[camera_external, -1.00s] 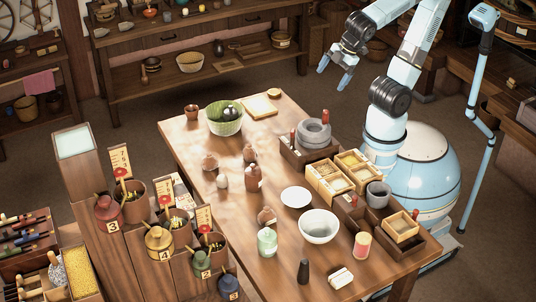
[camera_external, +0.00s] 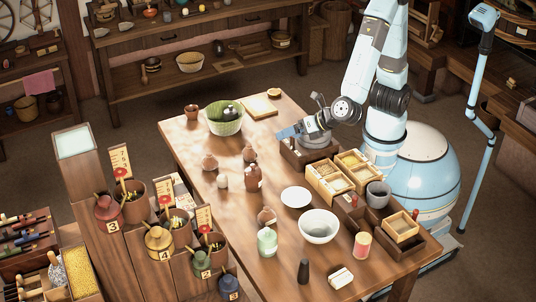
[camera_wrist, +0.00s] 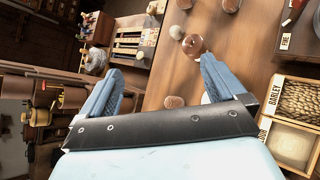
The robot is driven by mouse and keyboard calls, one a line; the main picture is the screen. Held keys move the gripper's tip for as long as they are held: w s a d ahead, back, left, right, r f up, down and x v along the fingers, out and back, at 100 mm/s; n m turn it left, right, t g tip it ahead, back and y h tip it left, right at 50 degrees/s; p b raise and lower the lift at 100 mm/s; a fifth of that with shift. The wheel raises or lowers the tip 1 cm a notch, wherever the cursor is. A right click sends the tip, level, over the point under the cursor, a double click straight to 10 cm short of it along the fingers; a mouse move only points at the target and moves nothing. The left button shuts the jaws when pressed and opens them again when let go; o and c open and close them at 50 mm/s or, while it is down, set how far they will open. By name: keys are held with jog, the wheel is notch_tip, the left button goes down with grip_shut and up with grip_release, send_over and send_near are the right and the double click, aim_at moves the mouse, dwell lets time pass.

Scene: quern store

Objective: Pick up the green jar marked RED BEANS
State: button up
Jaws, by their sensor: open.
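A pale green jar (camera_external: 267,242) stands upright near the front of the wooden table, left of a white bowl. No writing can be read on it. A darker green jar (camera_external: 202,265) marked 2 stands on the stepped stand at left. My gripper (camera_external: 288,133) is open and empty above the table's right side, by the grey quern, well away from both jars. In the wrist view its two blue fingers (camera_wrist: 162,66) are spread, with brown jars beyond and between them. I cannot make out a green jar for certain in that view.
Several brown jars (camera_external: 252,178) stand mid-table. A white bowl (camera_external: 318,227), a plate (camera_external: 296,197) and a dark pestle-like piece (camera_external: 303,271) are near the pale green jar. Grain boxes (camera_external: 330,180) line the right edge. The table's left front is clear.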

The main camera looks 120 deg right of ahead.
jog(key=w+a+f+n+t+y, duration=0.2)
jog(key=w+a+f+n+t, duration=0.15)
jog(key=a+f+n, duration=0.65)
jog(key=n+y, duration=0.3)
send_near(274, 233)
jog(key=shift+t, duration=0.25)
jog(key=shift+s+f+x, duration=0.1)
jog(key=shift+f+x, duration=0.05)
jog(key=shift+x, duration=1.6)
jog(key=shift+s+f+x, duration=0.1)
jog(key=shift+f+x, duration=0.1)
jog(key=shift+x, duration=1.55)
jog(key=shift+s+f+x, duration=0.1)
jog(key=shift+f+x, duration=0.05)
jog(key=shift+x, duration=1.6)
jog(key=shift+c, duration=0.3)
jog(key=shift+r, duration=0.1)
jog(key=c, duration=1.3)
